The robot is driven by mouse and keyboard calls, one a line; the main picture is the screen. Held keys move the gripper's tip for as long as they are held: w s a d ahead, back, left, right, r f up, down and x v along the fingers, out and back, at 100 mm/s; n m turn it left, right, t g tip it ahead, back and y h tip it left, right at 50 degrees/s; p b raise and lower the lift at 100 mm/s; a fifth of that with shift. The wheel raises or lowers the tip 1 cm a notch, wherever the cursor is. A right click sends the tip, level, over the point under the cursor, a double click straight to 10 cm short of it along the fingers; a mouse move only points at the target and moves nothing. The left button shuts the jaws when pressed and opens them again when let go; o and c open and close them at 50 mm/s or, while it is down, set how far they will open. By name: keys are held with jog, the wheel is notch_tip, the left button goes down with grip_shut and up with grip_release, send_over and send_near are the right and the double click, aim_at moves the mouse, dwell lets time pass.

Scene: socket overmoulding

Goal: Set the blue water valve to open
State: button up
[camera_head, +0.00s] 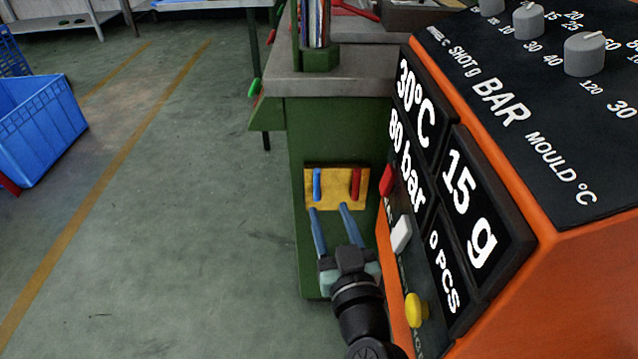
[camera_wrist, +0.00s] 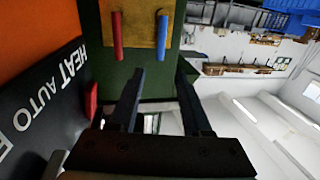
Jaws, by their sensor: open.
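The blue water valve handle (camera_head: 317,184) is a short upright bar on the left side of a yellow plate (camera_head: 336,203) on the green machine body. A red handle (camera_head: 355,184) stands upright to its right. In the wrist view the blue handle (camera_wrist: 162,37) lies beyond the gap between my fingers, and the red handle (camera_wrist: 117,35) is left of them. My gripper (camera_head: 328,208) is open and empty, its fingertips just below the plate in the head view. The wrist view shows my gripper (camera_wrist: 160,68) apart from both handles.
The orange machine's control panel (camera_head: 470,220), with red, white and yellow buttons, stands close on the right of my arm. A blue crate (camera_head: 40,130) is at the far left. The green floor (camera_head: 190,220) between is clear.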

aim_at(318, 178)
jog(key=w, duration=0.3)
jog(key=w+a+b, duration=0.1)
jog(key=w, duration=0.4)
jog(key=shift+w+a, duration=0.35)
jog(key=shift+a, duration=0.05)
grip_shut()
dwell(1.0)
